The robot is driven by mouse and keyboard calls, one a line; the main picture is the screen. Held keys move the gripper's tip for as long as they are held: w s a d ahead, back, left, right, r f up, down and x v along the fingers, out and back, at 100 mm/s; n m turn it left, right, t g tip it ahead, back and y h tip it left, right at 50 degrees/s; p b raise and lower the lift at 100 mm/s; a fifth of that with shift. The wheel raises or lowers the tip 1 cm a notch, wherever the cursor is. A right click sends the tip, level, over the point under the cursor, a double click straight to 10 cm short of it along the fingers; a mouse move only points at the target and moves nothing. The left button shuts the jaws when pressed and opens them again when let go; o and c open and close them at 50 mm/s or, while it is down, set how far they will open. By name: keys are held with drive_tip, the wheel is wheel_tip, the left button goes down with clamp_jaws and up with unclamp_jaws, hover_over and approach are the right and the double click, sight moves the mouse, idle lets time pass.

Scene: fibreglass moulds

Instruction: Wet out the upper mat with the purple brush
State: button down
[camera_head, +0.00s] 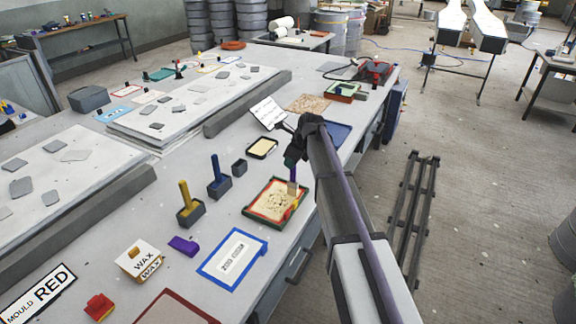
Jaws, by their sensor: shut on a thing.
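My gripper (294,162) is shut on the purple brush (293,174), held upright with its pale bristles pointing down. The bristles are at the upper right part of a cream mat (272,199) in a red-and-green framed tray (249,211). I cannot tell whether they touch the mat. The mat has uneven, mottled patches. A small red and yellow item lies at the tray's right side. A second, brownish mat (308,103) lies farther up the table. The frames do not show which mat the task calls upper. My gripper hides part of the brush handle.
Left of the tray stand a blue-handled brush (216,170) and a yellow-handled brush (185,195) in dark holders, and a small dark box (239,167). A purple block (183,245), a wax box (138,261) and a blue-framed sheet (234,258) lie nearer. Long mould slabs fill the left.

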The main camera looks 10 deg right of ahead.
drive_tip(key=w+d, duration=0.2)
drive_tip(key=w, duration=0.1)
drive_tip(key=shift+d+f, duration=0.1)
drive_tip(key=shift+d, duration=0.15)
wheel_tip(320, 180, up, 6)
drive_tip(key=p, duration=0.5)
drive_tip(key=shift+p, duration=0.4)
wheel_tip(320, 180, up, 3)
drive_tip(key=p, duration=0.3)
idle(0.5)
